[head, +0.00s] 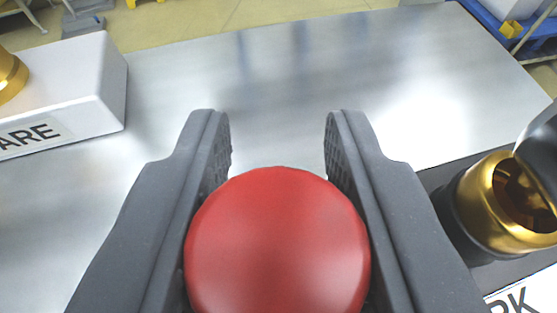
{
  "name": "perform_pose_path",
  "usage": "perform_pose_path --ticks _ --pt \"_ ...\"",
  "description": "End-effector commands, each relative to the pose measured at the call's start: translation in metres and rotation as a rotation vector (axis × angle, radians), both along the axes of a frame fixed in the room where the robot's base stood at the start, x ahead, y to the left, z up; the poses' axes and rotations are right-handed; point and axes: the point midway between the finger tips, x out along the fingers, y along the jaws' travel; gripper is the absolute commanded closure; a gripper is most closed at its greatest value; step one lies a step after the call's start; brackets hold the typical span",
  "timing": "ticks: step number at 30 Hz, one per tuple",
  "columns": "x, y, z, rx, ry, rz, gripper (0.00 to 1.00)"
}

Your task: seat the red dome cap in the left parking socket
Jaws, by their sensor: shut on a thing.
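The red dome cap (277,243) is a smooth round red dome at the bottom middle of the head view. My gripper (279,135) has its two dark fingers on either side of the cap and is shut on it. The fingertips reach past the cap over the metal table. A brass-rimmed socket (492,205) in a dark body stands at the right, apart from my gripper. A label ending in "RK" (525,298) is partly visible below it. Whether this is the left parking socket I cannot tell. The underside of the cap is hidden.
A white block (75,88) with a label ending in "ARE" and a brass part (10,75) stands at the left. A dark rounded object (540,145) is cut off at the right edge. The brushed metal table (290,75) is clear ahead of my gripper.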

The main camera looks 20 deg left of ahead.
Motion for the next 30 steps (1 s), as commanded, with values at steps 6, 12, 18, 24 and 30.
perform_pose_path --ticks 6,12,18,24,30 --pt "0.0 0.0 -0.0032 0.0 0.0 0.0 0.94" --pt "0.0 0.0 -0.0058 0.0 0.0 0.0 0.94" --pt "-0.0001 0.0 -0.0074 0.0 0.0 0.0 0.64" --pt "0.0 0.0001 -0.0072 0.0 0.0 0.0 0.47" --pt "-0.0015 -0.0006 -0.0063 0.0 0.0 0.0 0.47"
